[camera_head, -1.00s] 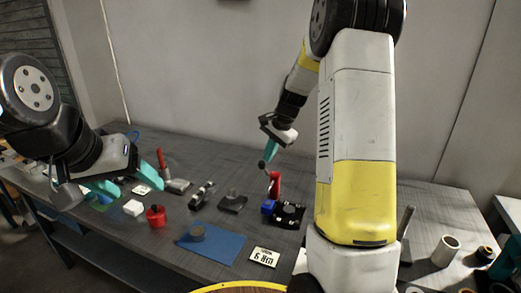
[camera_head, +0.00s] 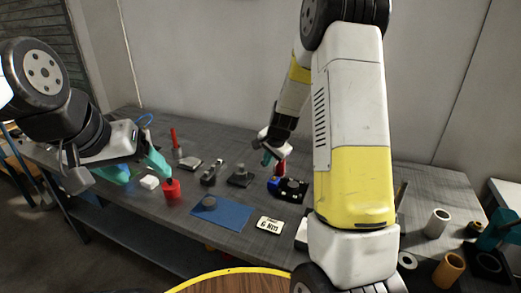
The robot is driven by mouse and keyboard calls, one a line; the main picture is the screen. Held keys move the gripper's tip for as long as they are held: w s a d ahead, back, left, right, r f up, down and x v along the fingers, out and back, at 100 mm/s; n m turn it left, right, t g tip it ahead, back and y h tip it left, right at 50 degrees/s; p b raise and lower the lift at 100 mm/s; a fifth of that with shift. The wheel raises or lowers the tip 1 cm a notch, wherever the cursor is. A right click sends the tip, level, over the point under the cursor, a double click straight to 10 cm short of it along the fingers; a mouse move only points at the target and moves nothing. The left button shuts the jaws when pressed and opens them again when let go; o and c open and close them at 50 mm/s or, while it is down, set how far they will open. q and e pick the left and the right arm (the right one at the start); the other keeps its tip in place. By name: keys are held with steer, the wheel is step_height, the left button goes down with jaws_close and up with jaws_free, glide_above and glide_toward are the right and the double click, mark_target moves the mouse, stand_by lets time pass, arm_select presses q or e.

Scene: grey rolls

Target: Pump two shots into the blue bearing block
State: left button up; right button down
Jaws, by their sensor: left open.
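The blue bearing block (camera_head: 273,184) is a small blue piece on the table, left of a black plate (camera_head: 291,190) with round parts. A red upright thing (camera_head: 281,168) stands just behind it; I cannot tell whether it is the pump. My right gripper (camera_head: 267,159), with teal fingers, points down just above and left of the red thing. Its jaws are too small to read, and I cannot tell whether it touches anything. My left gripper (camera_head: 137,169) is open and empty, its teal fingers spread above the left of the table near a white block (camera_head: 149,182).
A red pot (camera_head: 171,189) stands near the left gripper. A blue mat (camera_head: 222,214) with a grey disc lies at the front, beside a numbered white card (camera_head: 269,225). Grey metal parts (camera_head: 240,178) stand mid-table. My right arm hides part of the table.

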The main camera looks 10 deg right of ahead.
steer(key=shift+s+a+f, duration=0.2)
steer(key=shift+s+f, duration=0.1)
steer(key=shift+f, duration=0.45)
steer(key=shift+s+f, duration=0.1)
steer(key=shift+f, duration=0.05)
steer(key=s+r, duration=0.9)
steer(key=shift+s+a+r, duration=0.15)
steer(key=shift+s, duration=0.1)
